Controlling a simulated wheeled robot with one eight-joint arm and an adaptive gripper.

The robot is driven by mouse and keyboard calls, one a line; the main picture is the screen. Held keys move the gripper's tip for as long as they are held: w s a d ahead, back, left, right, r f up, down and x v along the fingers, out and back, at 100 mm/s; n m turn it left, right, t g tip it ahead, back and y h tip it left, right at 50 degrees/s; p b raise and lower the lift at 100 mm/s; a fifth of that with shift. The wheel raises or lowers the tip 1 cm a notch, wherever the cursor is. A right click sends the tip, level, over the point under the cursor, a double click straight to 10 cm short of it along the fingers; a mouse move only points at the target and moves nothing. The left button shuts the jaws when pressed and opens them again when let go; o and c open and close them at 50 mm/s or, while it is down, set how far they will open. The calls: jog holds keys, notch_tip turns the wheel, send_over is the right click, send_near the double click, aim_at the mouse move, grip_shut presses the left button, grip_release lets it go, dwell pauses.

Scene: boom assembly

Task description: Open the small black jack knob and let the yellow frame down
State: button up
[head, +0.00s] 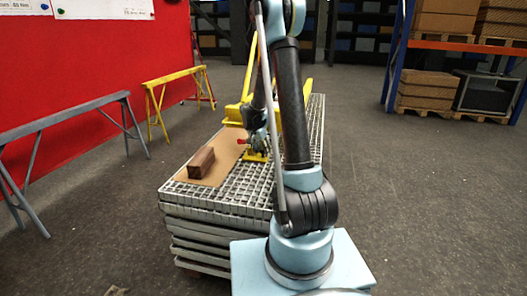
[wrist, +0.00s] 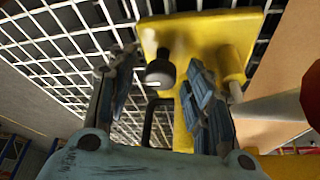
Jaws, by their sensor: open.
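The yellow frame (head: 237,112) stands on a stack of metal gratings in the head view, partly hidden behind my arm. In the wrist view a yellow plate (wrist: 205,35) of it fills the upper middle. The small black knob (wrist: 160,73) shows in front of this plate, between my two fingers. My gripper (wrist: 160,88) is open, with one finger on each side of the knob and visible gaps to it. In the head view my gripper (head: 256,143) is small and partly hidden, low beside the yellow frame. The knob cannot be made out there.
A brown block (head: 201,163) lies on a cardboard sheet (head: 218,172) on the grating stack (head: 215,222). A red-tipped part (head: 241,141) is close to my gripper. Grey (head: 70,119) and yellow (head: 172,78) trestles stand left. The floor at right is clear.

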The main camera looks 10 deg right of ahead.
jog(key=c, duration=1)
jog(key=shift+d, duration=0.3)
jog(key=shift+a, duration=0.2)
jog(key=shift+c, duration=0.2)
jog(key=shift+a+n, duration=0.15)
jog(key=shift+n, duration=0.35)
